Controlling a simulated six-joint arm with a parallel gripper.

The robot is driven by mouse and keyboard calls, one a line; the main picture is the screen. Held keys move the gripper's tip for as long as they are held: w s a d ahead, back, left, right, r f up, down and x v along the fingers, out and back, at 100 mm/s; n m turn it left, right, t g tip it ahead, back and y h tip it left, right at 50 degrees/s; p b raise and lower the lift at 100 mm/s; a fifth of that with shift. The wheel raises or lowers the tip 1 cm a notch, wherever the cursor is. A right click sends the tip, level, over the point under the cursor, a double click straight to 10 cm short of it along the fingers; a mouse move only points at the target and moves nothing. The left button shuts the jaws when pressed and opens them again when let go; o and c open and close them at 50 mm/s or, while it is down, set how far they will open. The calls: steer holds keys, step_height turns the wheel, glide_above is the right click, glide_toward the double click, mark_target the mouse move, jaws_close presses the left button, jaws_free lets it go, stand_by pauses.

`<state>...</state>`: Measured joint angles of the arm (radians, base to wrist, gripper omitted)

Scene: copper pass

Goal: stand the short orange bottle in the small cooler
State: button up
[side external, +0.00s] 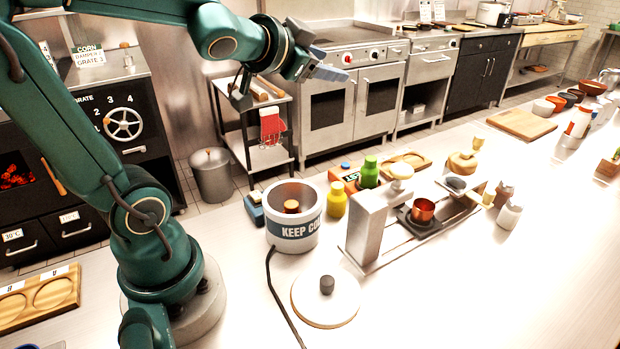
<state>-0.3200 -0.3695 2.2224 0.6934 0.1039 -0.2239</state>
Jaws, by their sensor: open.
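The small cooler (293,230) is a round white tub with a blue band lettered "KEEP CO…", open at the top, on the counter right of my base. An orange-brown round top (291,206) shows inside it, apparently the short orange bottle standing upright. Its lower part is hidden by the cooler wall. My gripper (322,66) is high above the counter, well clear of the cooler and in front of the stoves. It is open, with nothing seen between its fingers.
A round white lid (325,298) with a dark knob lies in front of the cooler. A grey machine (366,226) holds a copper cup (422,211). The counter's front right is clear.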

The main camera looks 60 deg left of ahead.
steer(key=s+d+f+g+h, duration=0.2)
steer(key=s+d+f+g, duration=0.1)
steer(key=s+d+f, duration=0.2)
steer(key=s+d+f+n+g+h, duration=0.1)
steer(key=s+d+f+g+h, duration=0.2)
steer(key=s+d, duration=0.4)
steer(key=s+f+g, duration=0.1)
steer(key=s+f, duration=0.1)
steer(key=s, duration=0.1)
steer(key=shift+s+d+f, duration=0.3)
steer(key=shift+d+f, duration=0.05)
